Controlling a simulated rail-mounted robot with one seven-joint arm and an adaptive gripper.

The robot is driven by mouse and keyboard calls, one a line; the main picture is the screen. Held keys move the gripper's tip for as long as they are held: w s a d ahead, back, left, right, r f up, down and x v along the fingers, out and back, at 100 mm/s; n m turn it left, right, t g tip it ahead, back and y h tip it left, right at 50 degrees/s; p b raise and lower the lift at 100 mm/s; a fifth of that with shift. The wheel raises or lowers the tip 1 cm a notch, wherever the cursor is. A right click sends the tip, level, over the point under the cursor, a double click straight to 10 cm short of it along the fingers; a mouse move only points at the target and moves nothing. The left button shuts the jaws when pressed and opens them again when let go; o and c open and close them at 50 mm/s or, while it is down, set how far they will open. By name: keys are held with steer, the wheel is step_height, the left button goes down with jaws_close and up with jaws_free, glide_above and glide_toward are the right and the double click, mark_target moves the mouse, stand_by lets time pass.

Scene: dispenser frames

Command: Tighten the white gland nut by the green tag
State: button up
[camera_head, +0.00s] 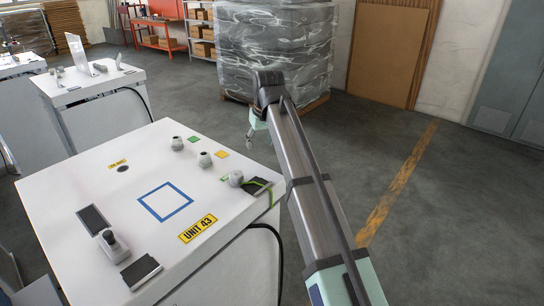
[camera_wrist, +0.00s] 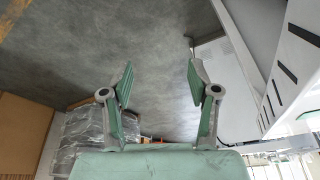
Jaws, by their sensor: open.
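A white gland nut (camera_head: 178,143) stands at the back of the white cabinet top, with a green tag (camera_head: 194,139) just to its right. A second white fitting (camera_head: 205,159) stands nearer, beside a yellow-orange tag (camera_head: 221,154). A third pale fitting (camera_head: 236,178) is near the right edge, with a small green patch at its left and a green-yellow cable by it. My gripper (camera_wrist: 161,72) is open and empty in the wrist view, with bare floor beyond its fingers. In the head view my arm is right of the cabinet and mostly hides the gripper.
The cabinet top (camera_head: 110,205) also bears a blue square outline (camera_head: 165,201), a joystick-like device (camera_head: 112,245), dark panels and a yellow UNIT 43 label (camera_head: 198,228). A black cable hangs at its right side. A wrapped pallet (camera_head: 275,50) stands behind. Floor at right is clear.

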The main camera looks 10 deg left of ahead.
steer(key=d+f, duration=0.3)
steer(key=f, duration=0.2)
steer(key=shift+d+f+m, duration=0.25)
steer(key=shift+f+m, duration=0.15)
